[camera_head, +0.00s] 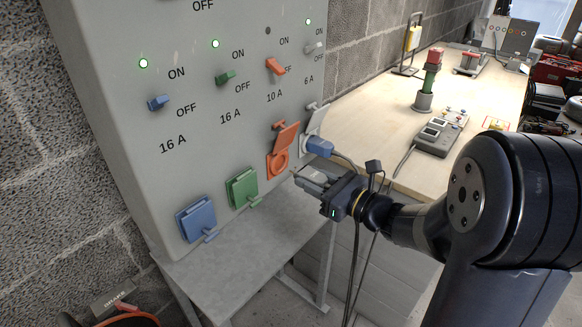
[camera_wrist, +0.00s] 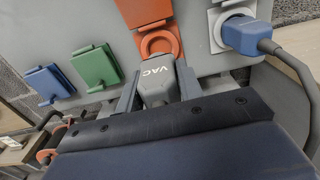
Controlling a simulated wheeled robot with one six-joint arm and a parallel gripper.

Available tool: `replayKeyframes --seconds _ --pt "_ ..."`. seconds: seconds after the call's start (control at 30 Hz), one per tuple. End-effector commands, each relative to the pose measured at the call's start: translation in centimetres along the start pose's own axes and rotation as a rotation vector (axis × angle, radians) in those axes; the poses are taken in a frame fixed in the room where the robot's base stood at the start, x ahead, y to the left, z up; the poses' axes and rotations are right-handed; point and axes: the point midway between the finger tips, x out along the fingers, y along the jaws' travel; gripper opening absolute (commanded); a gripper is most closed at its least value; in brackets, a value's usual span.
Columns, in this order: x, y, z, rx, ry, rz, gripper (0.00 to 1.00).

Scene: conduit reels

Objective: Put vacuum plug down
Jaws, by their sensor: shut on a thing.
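The vacuum plug is grey and marked VAC; it shows in the wrist view (camera_wrist: 157,82) between the two fingers of my gripper (camera_wrist: 158,90). My gripper (camera_head: 316,184) is shut on it, in front of the panel and a little above the grey shelf below. The orange socket (camera_head: 279,163) has its lid raised, and its ring shows just beyond the plug in the wrist view (camera_wrist: 160,36). The plug appears apart from that ring. The plug's front end is hidden in the wrist view.
A blue plug (camera_head: 319,146) sits in the rightmost socket, its cable trailing right. Blue (camera_head: 197,219) and green (camera_head: 242,188) socket lids are closed. The grey shelf (camera_head: 240,250) is largely bare.

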Motion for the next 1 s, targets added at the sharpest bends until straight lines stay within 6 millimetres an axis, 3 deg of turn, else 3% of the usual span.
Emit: replayKeyframes --seconds 0.33,0.47,0.67,1.0 --pt "-0.1 0.0 0.0 0.0 0.0 -0.001 0.0" --pt "-0.4 -0.7 -1.0 0.007 -0.002 -0.018 0.0" --pt "-2.0 -3.3 -5.5 0.025 -0.014 -0.103 0.0" --pt "-6.8 -7.3 -14.0 0.017 -0.015 -0.317 0.0"
